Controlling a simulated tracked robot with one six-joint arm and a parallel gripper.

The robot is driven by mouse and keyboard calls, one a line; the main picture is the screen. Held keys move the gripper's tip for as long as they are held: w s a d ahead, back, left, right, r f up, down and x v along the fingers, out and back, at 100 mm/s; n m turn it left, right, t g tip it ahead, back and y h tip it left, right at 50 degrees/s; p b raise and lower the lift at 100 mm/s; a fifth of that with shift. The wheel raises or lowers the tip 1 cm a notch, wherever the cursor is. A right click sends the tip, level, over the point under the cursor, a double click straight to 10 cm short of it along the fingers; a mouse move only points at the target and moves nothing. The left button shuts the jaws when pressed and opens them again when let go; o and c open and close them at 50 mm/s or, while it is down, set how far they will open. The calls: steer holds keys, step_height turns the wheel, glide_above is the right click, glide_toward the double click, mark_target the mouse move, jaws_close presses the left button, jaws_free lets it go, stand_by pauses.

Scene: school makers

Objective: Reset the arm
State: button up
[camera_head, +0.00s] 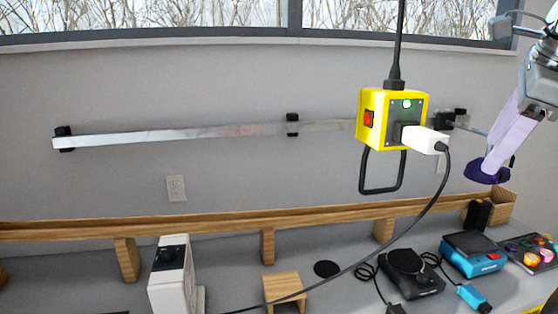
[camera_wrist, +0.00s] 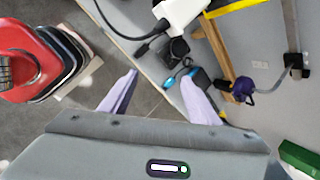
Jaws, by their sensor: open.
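My gripper shows at the right edge of the head view (camera_head: 490,172), partly cut off by the frame, with pale purple fingers. In the wrist view its two fingers (camera_wrist: 160,85) stand wide apart with nothing between them. A yellow power box (camera_head: 380,112) hangs from a black cable to the left of my gripper, apart from it. A white plug (camera_head: 424,139) sits in the box's front, with a dark cord running down to the bench. The plug also shows at the top of the wrist view (camera_wrist: 180,12).
Below lies a grey workbench (camera_head: 230,282) with a wooden shelf rail (camera_head: 190,222), a white device (camera_head: 172,278), a black device (camera_head: 408,272) and a blue one (camera_head: 472,254). A metal strip (camera_head: 200,134) runs along the wall. A red object (camera_wrist: 28,55) stands at left in the wrist view.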

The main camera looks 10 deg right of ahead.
steer(key=w+a+f+n, duration=0.1)
steer(key=a+f+n, duration=0.4)
steer(key=f+n, duration=0.4)
steer(key=a+f+n, duration=0.5)
steer(key=f+n, duration=0.3)
steer(key=f, duration=0.3)
steer(key=s+a+f+n, duration=0.4)
steer(key=a+f, duration=0.3)
steer(key=a, duration=0.1)
steer(key=s+a+f+n+y, duration=0.1)
steer(key=s+a+f+n, duration=0.4)
steer(key=a+f, duration=0.2)
steer(key=shift+a+n, duration=0.3)
steer(key=shift+a, duration=0.95)
